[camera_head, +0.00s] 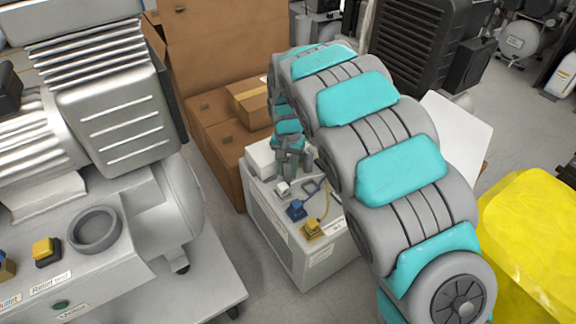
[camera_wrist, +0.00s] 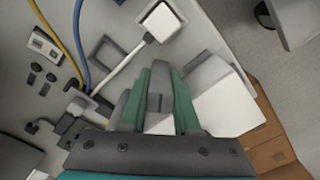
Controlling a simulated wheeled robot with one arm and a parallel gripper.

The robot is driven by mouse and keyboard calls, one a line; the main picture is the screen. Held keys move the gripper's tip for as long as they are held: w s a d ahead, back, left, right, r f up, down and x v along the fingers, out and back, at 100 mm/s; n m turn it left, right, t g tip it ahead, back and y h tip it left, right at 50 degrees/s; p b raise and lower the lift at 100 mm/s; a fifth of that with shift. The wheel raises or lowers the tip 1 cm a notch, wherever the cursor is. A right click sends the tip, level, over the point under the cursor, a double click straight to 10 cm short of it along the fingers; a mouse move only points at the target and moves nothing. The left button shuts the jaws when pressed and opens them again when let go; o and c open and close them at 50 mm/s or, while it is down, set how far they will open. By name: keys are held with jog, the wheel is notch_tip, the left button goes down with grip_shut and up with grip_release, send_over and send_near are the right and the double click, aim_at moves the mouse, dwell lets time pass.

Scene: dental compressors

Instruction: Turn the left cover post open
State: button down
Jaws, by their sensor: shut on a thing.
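My gripper (camera_head: 291,172) is over the far part of the top of a white cabinet (camera_head: 305,262), at the end of my bent arm. In the wrist view my gripper's green fingers (camera_wrist: 160,90) are closed on a small grey piece (camera_wrist: 159,76), which I take for the left cover post. The fingers hide most of it, so its turn angle cannot be told. A white block (camera_wrist: 158,123) shows between the fingers, below the grey piece. In the head view the post is hidden by the gripper.
A white box with a grey top (camera_wrist: 222,102) stands close right of the fingers. Cardboard boxes (camera_head: 215,135) and a large compressor (camera_head: 110,110) flank the cabinet.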

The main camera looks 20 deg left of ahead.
aim_at(288, 160)
jog(key=shift+r+m, duration=0.1)
jog(key=shift+m, duration=0.5)
jog(key=c, duration=0.6)
grip_release()
jog(key=shift+c, duration=0.2)
notch_tip(288, 160, up, 8)
jog(key=shift+f+p, duration=0.15)
jog(key=shift+p, duration=0.3)
